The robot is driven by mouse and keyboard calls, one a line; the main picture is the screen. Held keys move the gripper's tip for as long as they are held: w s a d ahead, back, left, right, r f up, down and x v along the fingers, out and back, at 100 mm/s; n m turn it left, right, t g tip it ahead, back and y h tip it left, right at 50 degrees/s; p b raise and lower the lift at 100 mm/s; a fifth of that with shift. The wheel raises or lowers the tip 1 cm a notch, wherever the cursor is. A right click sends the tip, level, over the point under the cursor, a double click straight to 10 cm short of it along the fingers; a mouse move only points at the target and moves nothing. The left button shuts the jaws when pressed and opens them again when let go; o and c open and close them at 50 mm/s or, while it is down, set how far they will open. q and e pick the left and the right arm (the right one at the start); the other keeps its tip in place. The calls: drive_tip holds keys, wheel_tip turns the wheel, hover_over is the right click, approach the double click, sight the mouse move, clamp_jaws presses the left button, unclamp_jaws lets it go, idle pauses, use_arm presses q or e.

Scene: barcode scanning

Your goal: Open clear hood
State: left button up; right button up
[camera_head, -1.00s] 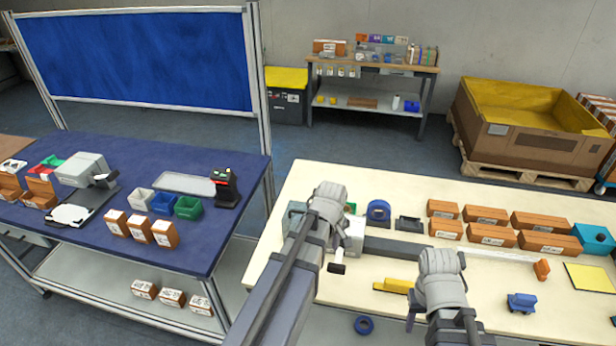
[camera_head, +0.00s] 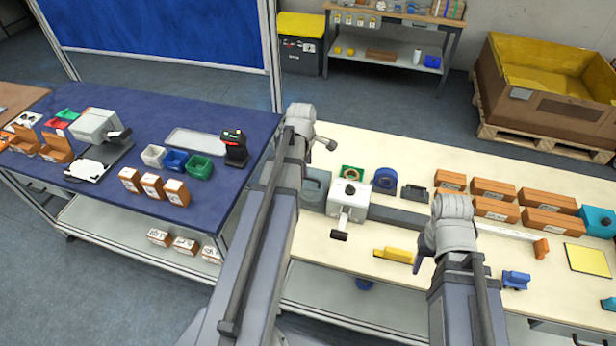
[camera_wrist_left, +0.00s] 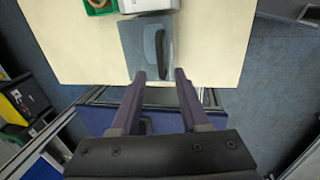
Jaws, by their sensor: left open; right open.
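A translucent grey panel with a dark curved handle, which appears to be the clear hood (camera_wrist_left: 146,50), lies at the table edge in the left wrist view. In the head view the hood (camera_head: 315,188) sits left of a white machine (camera_head: 348,204), partly behind my left arm. My left gripper (camera_wrist_left: 160,74) is open and empty, its fingertips pointing towards the handle end of the hood. In the head view my left gripper (camera_head: 328,145) is above the table's left end, its fingers barely visible. My right gripper (camera_head: 418,262) hangs near the yellow block, with its fingers small in view.
The cream table (camera_head: 400,150) holds a blue tape roll (camera_head: 385,179), brown boxes (camera_head: 495,188) and a yellow block (camera_head: 393,255). A blue table (camera_head: 100,190) with bins and a black scanner (camera_head: 234,148) stands to the left, across a narrow gap.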

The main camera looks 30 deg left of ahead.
use_arm(q)
drive_tip(key=b, duration=0.5)
hover_over(311, 186)
drive_tip(key=f, duration=0.6)
drive_tip(key=shift+s+a, duration=0.3)
drive_tip(key=shift+a, duration=0.1)
drive_tip(key=shift+c, duration=0.2)
clamp_jaws()
